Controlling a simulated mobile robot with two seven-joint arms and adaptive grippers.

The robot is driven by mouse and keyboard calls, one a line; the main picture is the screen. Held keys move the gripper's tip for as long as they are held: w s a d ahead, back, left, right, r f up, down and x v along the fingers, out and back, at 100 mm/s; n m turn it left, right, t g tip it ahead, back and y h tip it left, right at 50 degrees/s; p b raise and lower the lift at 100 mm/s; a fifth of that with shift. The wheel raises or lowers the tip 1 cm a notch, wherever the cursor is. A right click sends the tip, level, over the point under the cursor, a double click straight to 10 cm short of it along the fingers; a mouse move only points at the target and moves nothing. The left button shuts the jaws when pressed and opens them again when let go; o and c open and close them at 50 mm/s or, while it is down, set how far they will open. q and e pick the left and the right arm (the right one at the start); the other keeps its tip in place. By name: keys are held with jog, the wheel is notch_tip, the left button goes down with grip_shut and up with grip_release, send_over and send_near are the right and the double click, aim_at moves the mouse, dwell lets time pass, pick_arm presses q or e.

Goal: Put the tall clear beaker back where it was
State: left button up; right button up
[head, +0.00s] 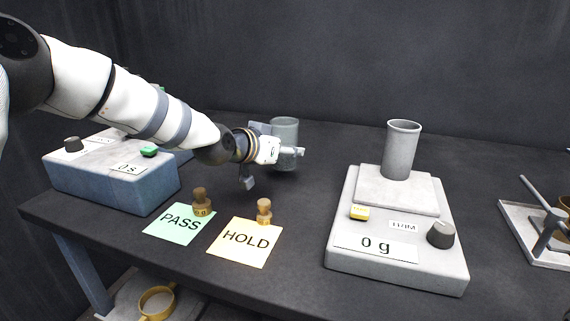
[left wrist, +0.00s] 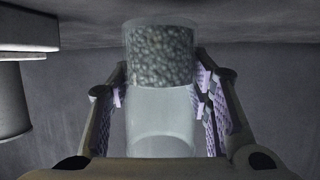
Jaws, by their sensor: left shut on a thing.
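The tall clear beaker (head: 285,130) is at the back middle of the table, beyond the HOLD card. My left gripper (head: 275,152) is shut on it, with a finger on each side. In the left wrist view the clear beaker (left wrist: 160,110) sits between the two padded fingers (left wrist: 160,105). Grey granules (left wrist: 160,55) fill the upper part of it in that picture, and the rest looks empty. I cannot tell whether its base touches the table. My right gripper is not in view.
A scale (head: 395,230) reading 0 g stands at the right with a grey cylinder (head: 401,150) on it. A blue-sided machine (head: 112,178) stands at the left. The PASS card (head: 178,225) and HOLD card (head: 243,242) each have a small brown weight near the top edge.

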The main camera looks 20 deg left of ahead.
aim_at(284, 162)
pick_arm(q)
notch_tip(284, 162, down, 3)
jog(key=shift+f, duration=0.15)
jog(key=o, duration=1.3)
jog(key=shift+f, duration=0.1)
